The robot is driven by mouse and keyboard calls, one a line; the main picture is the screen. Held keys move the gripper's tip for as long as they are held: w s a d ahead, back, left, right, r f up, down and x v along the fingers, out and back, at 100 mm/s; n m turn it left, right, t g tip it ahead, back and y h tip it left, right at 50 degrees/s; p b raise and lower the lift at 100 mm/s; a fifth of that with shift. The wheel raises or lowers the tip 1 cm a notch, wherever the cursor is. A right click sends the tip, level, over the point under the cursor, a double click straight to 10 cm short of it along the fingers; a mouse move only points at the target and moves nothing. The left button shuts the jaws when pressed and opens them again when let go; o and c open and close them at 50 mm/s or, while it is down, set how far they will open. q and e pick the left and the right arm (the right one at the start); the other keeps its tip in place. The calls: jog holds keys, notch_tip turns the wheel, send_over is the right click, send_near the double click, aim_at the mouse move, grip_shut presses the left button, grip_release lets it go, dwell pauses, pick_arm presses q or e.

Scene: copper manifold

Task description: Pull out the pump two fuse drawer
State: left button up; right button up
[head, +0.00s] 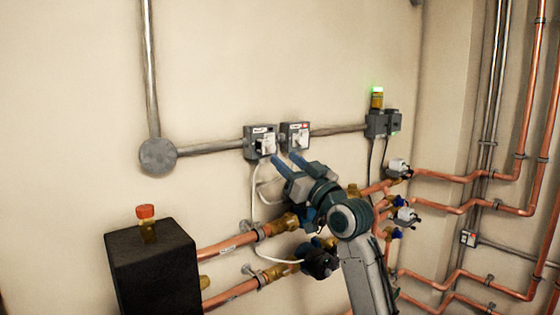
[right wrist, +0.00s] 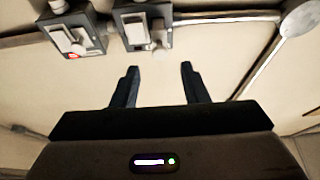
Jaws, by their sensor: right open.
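Two grey fused switch boxes are on the wall conduit. The right box (head: 296,136) has a red-marked label. I cannot read which is pump two. In the right wrist view, which is turned over, the red-marked box (right wrist: 75,35) is at left and the other box (right wrist: 143,25) at right. My right gripper (head: 284,160) is open and empty, just below the boxes in the head view. Its fingers (right wrist: 159,67) point toward the wall and appear apart from both boxes.
A round conduit box (head: 157,155) is at left. A grey box with a green-lit lamp (head: 377,98) is at right. Copper pipes (head: 232,247) with valves and white cables run below the boxes. A black block (head: 153,265) with a red-capped fitting stands at lower left.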

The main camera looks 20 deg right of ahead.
jog(key=b+v, duration=0.1)
jog(key=v, duration=0.6)
jog(key=shift+b, duration=0.35)
